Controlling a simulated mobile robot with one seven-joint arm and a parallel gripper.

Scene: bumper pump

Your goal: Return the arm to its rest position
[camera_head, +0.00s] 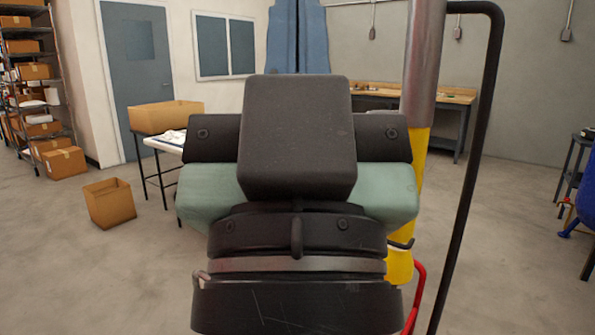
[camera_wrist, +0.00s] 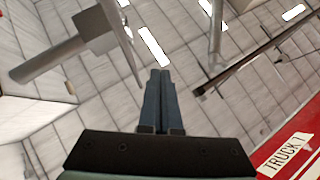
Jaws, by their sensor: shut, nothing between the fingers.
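My gripper (camera_head: 297,38) stands upright close in front of the head camera, its blue fingers pointing up and cut off by the top edge. In the wrist view the gripper (camera_wrist: 160,74) points toward the ceiling, its two blue-grey fingers together with nothing between them. My wrist, with its dark block and green and black parts, fills the middle of the head view and hides what lies behind it.
A grey and yellow post (camera_head: 424,70) and a black bent pipe (camera_head: 470,170) stand close on the right. Behind are a table (camera_head: 160,146), an open carton (camera_head: 109,203), shelves (camera_head: 45,100) and a workbench (camera_head: 450,97). The wrist view shows ceiling lights and a red "TRUCK 7" panel (camera_wrist: 288,150).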

